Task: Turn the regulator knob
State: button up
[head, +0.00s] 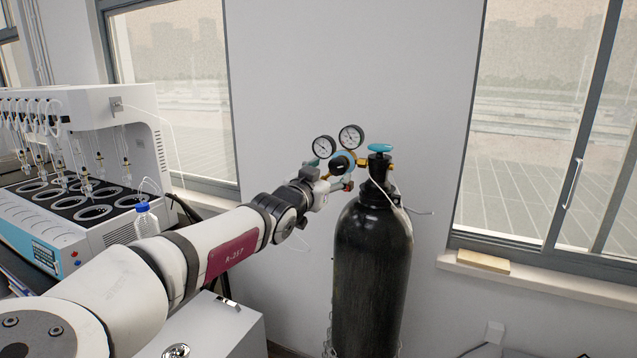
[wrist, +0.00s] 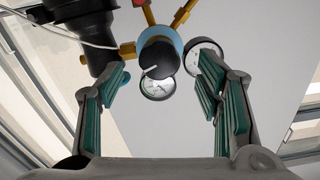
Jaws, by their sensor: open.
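The regulator knob (wrist: 157,56) is black and round with a white line, set on a blue regulator body (wrist: 167,34). In the wrist view it lies between my two fingers and beyond their tips, with no contact visible. In the head view the knob (head: 339,165) is at the left of the gas cylinder's top. My gripper (wrist: 163,69) is open and empty, its green-padded fingers apart on either side. In the head view my gripper (head: 338,184) is just below and left of the knob, partly hidden by my own arm.
Two round gauges (head: 323,146) (head: 351,136) stand close above the knob. The black cylinder (head: 372,275) has a blue valve handle (head: 379,148) and a thin white tube. A white multi-position distiller (head: 130,110) and a bottle (head: 146,221) are at left. Bare wall lies behind.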

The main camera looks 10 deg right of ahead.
jog(key=v, duration=0.6)
jog(key=shift+s, duration=0.15)
jog(key=shift+f, duration=0.1)
